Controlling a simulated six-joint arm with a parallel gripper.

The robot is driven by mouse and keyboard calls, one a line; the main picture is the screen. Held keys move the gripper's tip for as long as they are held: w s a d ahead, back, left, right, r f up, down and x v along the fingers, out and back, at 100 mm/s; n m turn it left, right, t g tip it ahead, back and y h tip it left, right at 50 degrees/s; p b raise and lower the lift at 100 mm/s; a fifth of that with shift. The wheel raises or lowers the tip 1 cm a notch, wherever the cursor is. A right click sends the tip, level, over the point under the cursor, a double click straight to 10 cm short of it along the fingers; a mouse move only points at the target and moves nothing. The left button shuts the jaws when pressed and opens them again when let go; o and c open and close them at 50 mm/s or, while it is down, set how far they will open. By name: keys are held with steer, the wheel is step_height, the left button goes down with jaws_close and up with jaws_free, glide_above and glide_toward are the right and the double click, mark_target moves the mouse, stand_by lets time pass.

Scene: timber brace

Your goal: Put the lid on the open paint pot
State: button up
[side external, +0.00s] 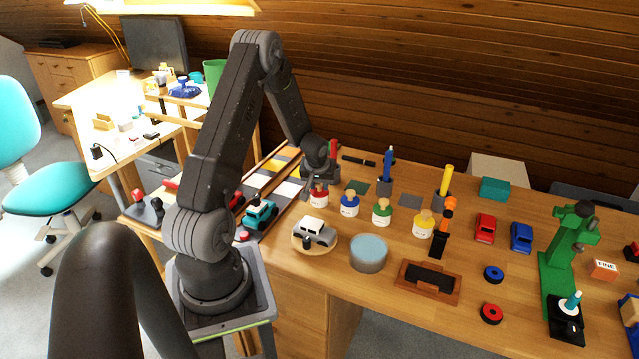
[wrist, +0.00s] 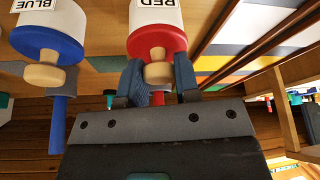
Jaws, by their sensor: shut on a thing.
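My gripper (side external: 318,178) is over the red paint pot (side external: 318,197), at the left end of the row of pots. In the wrist view my gripper (wrist: 160,80) has a finger on each side of the pale wooden knob (wrist: 158,73) of the red lid (wrist: 157,44), shut on it. The red lid is against the white pot labelled RED (wrist: 155,14); I cannot tell whether it is fully seated. The blue pot (side external: 349,206), green pot (side external: 382,213) and yellow pot (side external: 424,226) stand to the right, each with a coloured top and knob.
A blue pen (side external: 389,160) and a yellow pen (side external: 446,180) stand in holders behind the pots.

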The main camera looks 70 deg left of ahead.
stand_by(0.3)
steer(key=o, duration=1.4)
steer(key=shift+o, duration=0.2)
steer(key=shift+r, duration=3.5)
steer(key=shift+c, duration=0.3)
jaws_close()
steer(key=shift+f, duration=0.1)
